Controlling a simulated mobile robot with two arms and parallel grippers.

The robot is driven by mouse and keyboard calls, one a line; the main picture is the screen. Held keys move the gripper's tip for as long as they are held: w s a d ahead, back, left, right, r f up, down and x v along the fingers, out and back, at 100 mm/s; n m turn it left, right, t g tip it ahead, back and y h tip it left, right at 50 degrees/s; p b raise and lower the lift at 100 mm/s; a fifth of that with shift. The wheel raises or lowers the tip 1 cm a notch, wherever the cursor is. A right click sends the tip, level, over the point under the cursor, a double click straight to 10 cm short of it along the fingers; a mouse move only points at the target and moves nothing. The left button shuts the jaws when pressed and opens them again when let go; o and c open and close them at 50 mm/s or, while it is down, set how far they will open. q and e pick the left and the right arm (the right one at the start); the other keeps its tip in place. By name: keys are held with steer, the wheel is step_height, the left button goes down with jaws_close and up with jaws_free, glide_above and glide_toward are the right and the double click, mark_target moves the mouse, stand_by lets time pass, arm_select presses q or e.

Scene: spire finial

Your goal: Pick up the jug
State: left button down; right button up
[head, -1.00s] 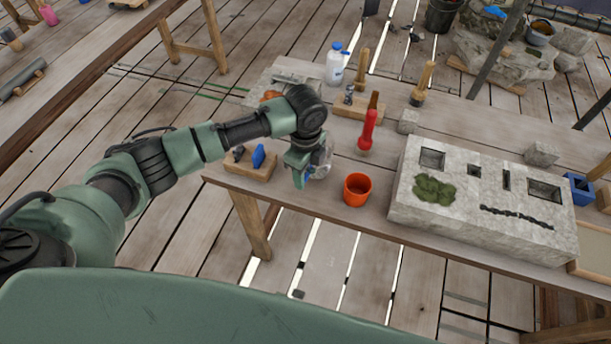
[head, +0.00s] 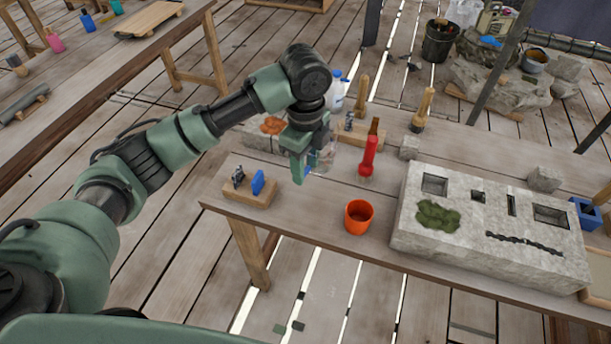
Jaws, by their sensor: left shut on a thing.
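A clear, see-through jug (head: 326,158) shows in the head view at the left part of the workbench, mostly hidden behind my left gripper. My left gripper (head: 307,166) points down and is shut on the jug. It seems to hold the jug above the bench top, but the jug's base is hard to make out. My right gripper is not in view.
An orange cup (head: 358,217) stands near the bench's front edge. A wooden block with blue pieces (head: 251,188) is at left, a red-handled tool (head: 368,156) at right. A large stone block (head: 490,225) fills the right side. A white bottle (head: 337,92) stands behind.

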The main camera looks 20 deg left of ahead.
arm_select(q)
steer(key=shift+r, duration=2.25)
steer(key=shift+d, duration=0.1)
stand_by(1.3)
